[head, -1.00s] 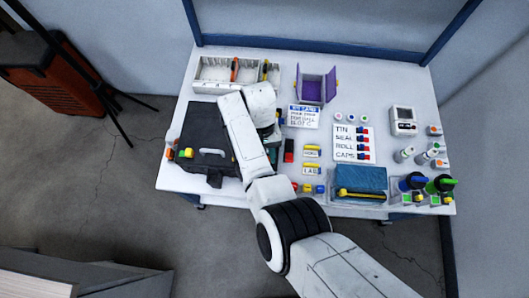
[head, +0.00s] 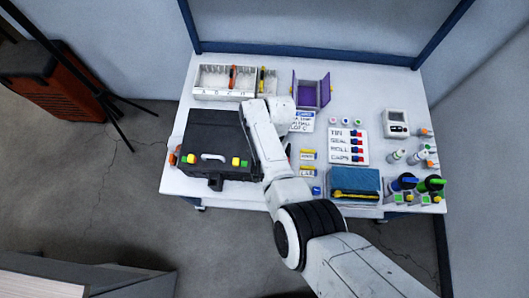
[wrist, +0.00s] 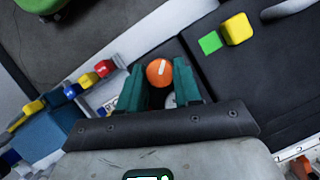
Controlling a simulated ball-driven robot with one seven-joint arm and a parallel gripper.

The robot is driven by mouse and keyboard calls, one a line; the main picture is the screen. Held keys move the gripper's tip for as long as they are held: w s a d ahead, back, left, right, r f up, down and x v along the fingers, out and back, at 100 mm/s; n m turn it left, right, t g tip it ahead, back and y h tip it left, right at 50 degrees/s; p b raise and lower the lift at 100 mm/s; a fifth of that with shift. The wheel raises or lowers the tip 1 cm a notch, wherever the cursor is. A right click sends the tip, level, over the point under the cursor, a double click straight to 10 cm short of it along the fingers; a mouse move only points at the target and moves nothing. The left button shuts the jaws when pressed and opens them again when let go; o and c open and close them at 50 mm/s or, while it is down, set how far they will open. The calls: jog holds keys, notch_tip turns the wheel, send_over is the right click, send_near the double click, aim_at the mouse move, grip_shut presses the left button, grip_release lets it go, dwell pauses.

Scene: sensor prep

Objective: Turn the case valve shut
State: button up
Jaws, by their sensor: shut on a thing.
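The black case (head: 215,135) lies closed at the left of the table, with a grey handle and green and yellow latch pieces on its lid. In the wrist view its dark lid (wrist: 285,75) is at the upper right. The case valve, an orange round knob (wrist: 159,72) with a white slanted line on top, sits beside the case edge. My gripper (wrist: 158,83) has its two teal fingers on either side of this knob, shut on it. In the head view my arm hides the knob and the fingertips.
A white compartment tray (head: 224,82) and an open purple box (head: 311,93) stand at the back. A label board (head: 348,147), a blue box (head: 353,182) and several small bottles fill the right side. Coloured blocks (wrist: 85,79) lie near my gripper.

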jog(key=shift+w, duration=0.15)
dwell(0.3)
jog(key=o, duration=1)
jog(key=shift+o, duration=0.2)
jog(key=v, duration=1)
jog(key=shift+r+p, duration=0.4)
jog(key=shift+d, duration=0.15)
jog(key=s+d+f+t+h+b, duration=0.1)
jog(key=s+d+f, duration=0.15)
jog(key=d, duration=0.75)
jog(key=s+d+f+t+h, duration=0.1)
jog(key=s+d+t, duration=0.15)
jog(key=d, duration=0.75)
jog(key=s+d+r+n+t, duration=0.1)
jog(key=s+d+r+n, duration=0.1)
jog(key=s, duration=0.8)
jog(key=s+d+r+n+b, duration=0.1)
jog(key=s+d+r, duration=0.3)
jog(key=s, duration=0.6)
jog(key=shift+d+r+n+t, duration=0.3)
jog(key=shift+d+n+t, duration=0.05)
jog(key=shift+n, duration=0.15)
